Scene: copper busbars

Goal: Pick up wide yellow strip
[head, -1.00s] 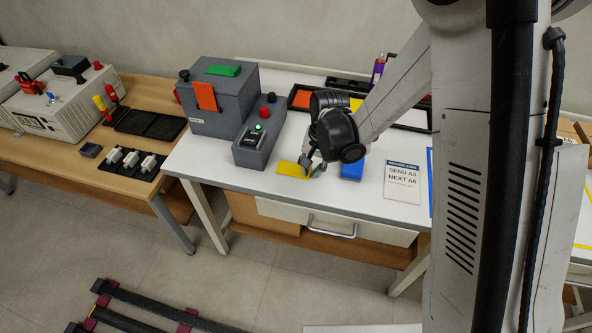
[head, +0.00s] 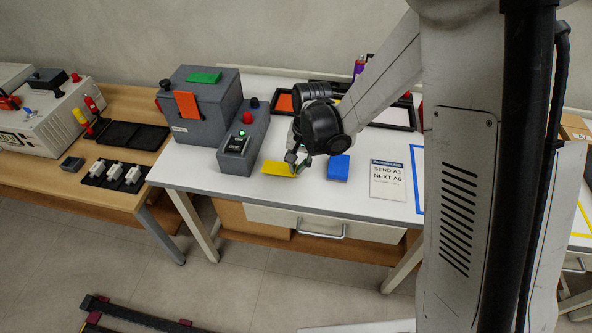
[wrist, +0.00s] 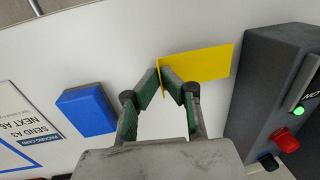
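In the wrist view the flat yellow strip (wrist: 205,64) extends to the right from my fingertips. A thin yellow edge at its left end lies between the green finger pads. My gripper (wrist: 163,80) has its tips closed in on this edge, with no clear gap seen. In the head view my gripper (head: 297,169) is at the strip's right end, partly hidden by my wrist. I cannot tell whether the strip is clear of the table.
A blue block (head: 338,168) lies close to the right of my gripper. The grey control box (head: 240,145) with a green light and red knob stands left of the strip. A packing card (head: 388,179) lies further right. Black-framed trays (head: 284,102) are behind.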

